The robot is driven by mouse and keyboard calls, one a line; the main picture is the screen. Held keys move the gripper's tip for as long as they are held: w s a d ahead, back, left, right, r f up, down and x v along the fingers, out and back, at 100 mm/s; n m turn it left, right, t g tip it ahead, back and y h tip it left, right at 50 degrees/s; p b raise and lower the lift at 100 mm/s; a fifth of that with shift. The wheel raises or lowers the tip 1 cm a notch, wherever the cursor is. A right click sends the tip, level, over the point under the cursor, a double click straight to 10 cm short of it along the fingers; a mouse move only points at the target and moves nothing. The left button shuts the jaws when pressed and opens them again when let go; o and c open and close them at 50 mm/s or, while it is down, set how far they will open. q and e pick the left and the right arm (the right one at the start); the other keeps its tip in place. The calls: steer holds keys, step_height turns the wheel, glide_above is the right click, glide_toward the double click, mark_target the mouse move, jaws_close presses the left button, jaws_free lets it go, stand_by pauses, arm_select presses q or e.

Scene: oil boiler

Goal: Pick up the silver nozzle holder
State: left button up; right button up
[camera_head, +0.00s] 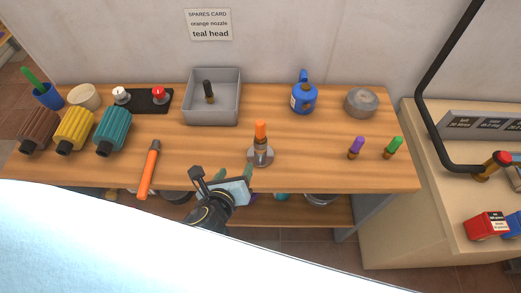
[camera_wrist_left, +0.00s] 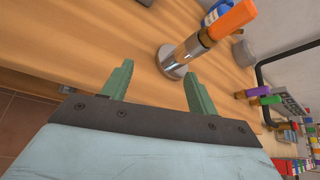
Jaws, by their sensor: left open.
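The silver nozzle holder (camera_head: 261,158) stands upright near the front edge of the wooden workbench, a round metal base with a short post. An orange-tipped nozzle (camera_head: 261,132) sits on top of it. In the left wrist view the holder (camera_wrist_left: 172,66) is beyond the fingertips, with the orange nozzle (camera_wrist_left: 230,20) leaning toward the upper right of the picture. My left gripper (camera_head: 234,174) is open and empty at the bench's front edge, just left of and nearer than the holder. Its two green fingers (camera_wrist_left: 157,72) are apart and not around the holder. My right gripper is not in view.
A grey bin (camera_head: 212,112) with a dark nozzle stands behind. An orange-handled tool (camera_head: 148,170) lies to the left. A blue oil can (camera_head: 304,99), round grey tin (camera_head: 361,102), purple nozzle (camera_head: 357,146) and green nozzle (camera_head: 394,146) are to the right. Bench around the holder is clear.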

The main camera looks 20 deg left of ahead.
mark_target(258, 153)
arm_select(q)
steer(key=d+m, duration=0.1)
steer(key=m, duration=0.1)
steer(key=w+d+m+t+h, duration=0.1)
steer(key=m, duration=0.1)
steer(key=d+m, duration=0.1)
steer(key=m, duration=0.1)
steer(key=shift+w+r, duration=0.1)
steer(key=shift+w, duration=0.05)
steer(key=x, duration=0.7)
steer(key=shift+w+d+b, duration=0.1)
steer(key=shift+w+b, duration=0.1)
steer(key=shift+b, duration=0.15)
steer(key=x, duration=0.5)
steer(key=shift+w+d+r+b, duration=0.1)
steer(key=shift+w+r+b, duration=0.1)
steer(key=shift+b, duration=0.15)
steer(key=shift+r, duration=0.1)
steer(key=c, duration=1.1)
